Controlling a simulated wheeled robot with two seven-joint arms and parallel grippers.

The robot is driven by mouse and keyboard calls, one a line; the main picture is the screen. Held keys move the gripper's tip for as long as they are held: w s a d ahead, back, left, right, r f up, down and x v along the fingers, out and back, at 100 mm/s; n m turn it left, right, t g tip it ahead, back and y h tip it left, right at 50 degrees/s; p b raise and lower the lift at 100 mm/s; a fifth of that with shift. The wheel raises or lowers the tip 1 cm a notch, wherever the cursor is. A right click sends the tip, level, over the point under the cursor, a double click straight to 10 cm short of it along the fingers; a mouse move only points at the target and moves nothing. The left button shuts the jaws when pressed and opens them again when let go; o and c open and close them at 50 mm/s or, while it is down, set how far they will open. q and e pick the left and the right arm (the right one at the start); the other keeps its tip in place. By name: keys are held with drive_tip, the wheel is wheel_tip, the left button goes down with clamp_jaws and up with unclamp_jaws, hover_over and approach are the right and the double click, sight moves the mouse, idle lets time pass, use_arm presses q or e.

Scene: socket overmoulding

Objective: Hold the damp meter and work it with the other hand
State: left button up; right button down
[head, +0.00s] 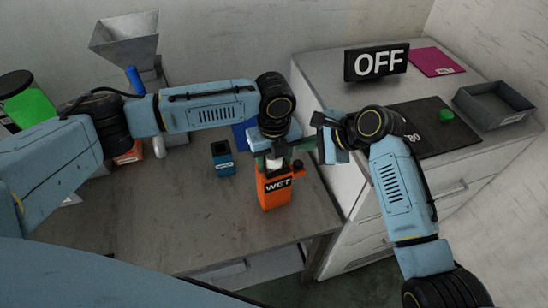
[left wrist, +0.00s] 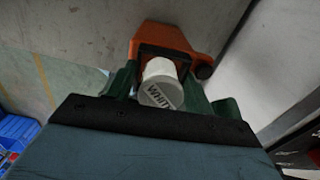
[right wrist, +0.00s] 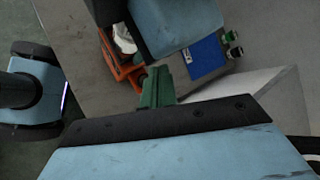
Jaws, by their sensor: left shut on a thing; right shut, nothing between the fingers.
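The damp meter (head: 274,196) is orange, reads WET, and stands out over the front part of the table. It also shows in the left wrist view (left wrist: 176,38) and the right wrist view (right wrist: 112,62). A white cylinder (left wrist: 160,84), lettered WHIT with the rest unclear, sits at the meter's dark opening. My left gripper (left wrist: 160,90) has its green fingers closed on the meter, either side of this cylinder. A dark knob (left wrist: 204,72) sticks out of the meter's side. My right gripper (right wrist: 157,88) is shut and empty, fingertips close to the knob; contact cannot be told.
A small blue container (head: 222,158) stands on the table, left of the meter. A grey hopper (head: 124,40) is behind. On the white cabinet to the right are an OFF sign (head: 376,63), a black mat (head: 425,140), a green piece (head: 446,115) and a grey tray (head: 495,120).

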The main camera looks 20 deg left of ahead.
use_arm(q)
drive_tip(key=o, duration=1.1)
drive_tip(key=shift+c, duration=0.2)
drive_tip(key=shift+r, duration=0.1)
drive_tip(key=shift+r, duration=0.3)
use_arm(e)
drive_tip(key=shift+a, duration=0.1)
use_arm(q)
wheel_tip(320, 180, up, 7)
drive_tip(key=shift+r, duration=0.1)
drive_tip(key=shift+s, duration=0.1)
